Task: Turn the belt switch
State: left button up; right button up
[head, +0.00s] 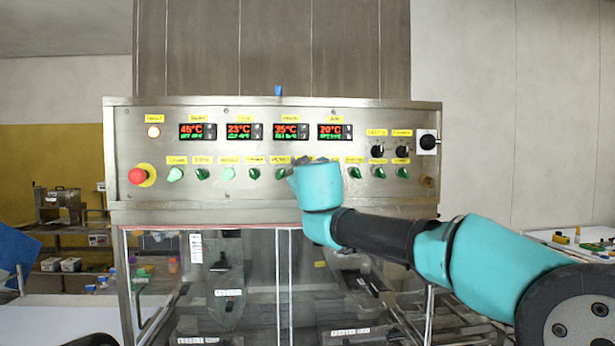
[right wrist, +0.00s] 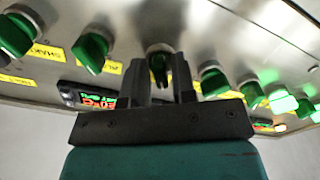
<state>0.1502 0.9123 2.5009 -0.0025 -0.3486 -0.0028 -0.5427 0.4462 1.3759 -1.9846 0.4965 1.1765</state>
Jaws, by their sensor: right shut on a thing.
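The control panel (head: 240,148) is a steel box with a row of green rotary switches under small yellow labels. My right gripper (head: 306,162) reaches the row from the right, right of its middle. In the right wrist view its two dark fingers (right wrist: 158,75) are shut on a green switch knob (right wrist: 159,66), one finger on each side. My teal wrist hides this knob in the head view. The knob's label is not readable, so I cannot tell whether it is the belt switch. My left gripper is not in view.
Neighbouring green switches (right wrist: 92,50) sit close on both sides. Above the row are several temperature displays (head: 198,131). A red emergency button (head: 138,176) is at the panel's left, and black knobs (head: 402,151) are at its right. Glass doors stand below.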

dwell(0.4)
jog(key=o, duration=0.7)
jog(key=shift+s, duration=0.15)
jog(key=s+d, duration=0.1)
jog(key=s, duration=1.6)
jog(key=shift+d, duration=0.35)
jog(key=shift+f, duration=0.1)
